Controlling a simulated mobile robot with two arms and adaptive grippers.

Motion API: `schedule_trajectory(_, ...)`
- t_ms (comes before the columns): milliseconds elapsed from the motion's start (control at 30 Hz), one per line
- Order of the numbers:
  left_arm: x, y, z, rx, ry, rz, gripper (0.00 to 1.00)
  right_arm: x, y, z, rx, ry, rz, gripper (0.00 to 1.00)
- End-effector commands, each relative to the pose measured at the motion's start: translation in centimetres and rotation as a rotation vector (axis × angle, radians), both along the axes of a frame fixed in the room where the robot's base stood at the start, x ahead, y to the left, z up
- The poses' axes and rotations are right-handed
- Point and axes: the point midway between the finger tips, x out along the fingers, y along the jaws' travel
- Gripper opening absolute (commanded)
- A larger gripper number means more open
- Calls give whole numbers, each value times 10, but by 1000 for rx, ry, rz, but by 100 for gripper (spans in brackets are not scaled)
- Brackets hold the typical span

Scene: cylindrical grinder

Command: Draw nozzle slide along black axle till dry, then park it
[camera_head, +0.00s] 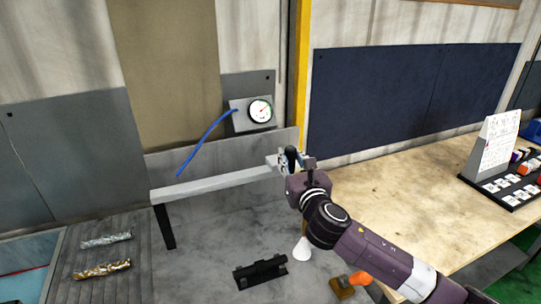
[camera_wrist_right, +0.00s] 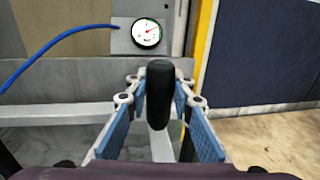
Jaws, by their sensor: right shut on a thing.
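My right gripper (camera_head: 290,160) is at the right end of a pale grey rail (camera_head: 215,186). Its fingers stand on either side of an upright black rounded handle (camera_wrist_right: 160,92), probably the nozzle slide's, and are shut on it. The handle's top also shows in the head view (camera_head: 291,153). I cannot make out a black axle for certain; a black cradle-like piece (camera_head: 261,271) lies on the grey surface below. My left gripper is not in view.
A blue hose (camera_head: 205,141) runs from a dial gauge (camera_head: 260,110) towards the rail. Two metallic cylinders (camera_head: 106,240) (camera_head: 102,269) lie on a ribbed tray at left. The wooden table (camera_head: 420,195) is mostly clear.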

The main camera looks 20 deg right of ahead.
Motion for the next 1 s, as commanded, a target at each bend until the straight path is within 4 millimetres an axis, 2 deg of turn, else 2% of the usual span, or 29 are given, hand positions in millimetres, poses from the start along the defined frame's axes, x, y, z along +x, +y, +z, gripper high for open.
schedule_trajectory(33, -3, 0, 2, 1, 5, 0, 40, 0, -7, 2, -3, -1, -5, 0)
schedule_trajectory(167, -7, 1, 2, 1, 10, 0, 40, 0, -12, 1, -2, -2, -3, 0)
schedule_trajectory(533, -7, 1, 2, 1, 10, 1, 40, 0, -13, 1, -1, -3, -2, 0)
schedule_trajectory(567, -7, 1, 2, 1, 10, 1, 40, 0, -13, 1, -1, -2, -2, 24)
schedule_trajectory(700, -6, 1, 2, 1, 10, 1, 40, 0, -13, 0, -1, -2, -1, 39)
schedule_trajectory(1000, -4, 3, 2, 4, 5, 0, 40, -1, -12, 0, -1, -1, 0, 40)
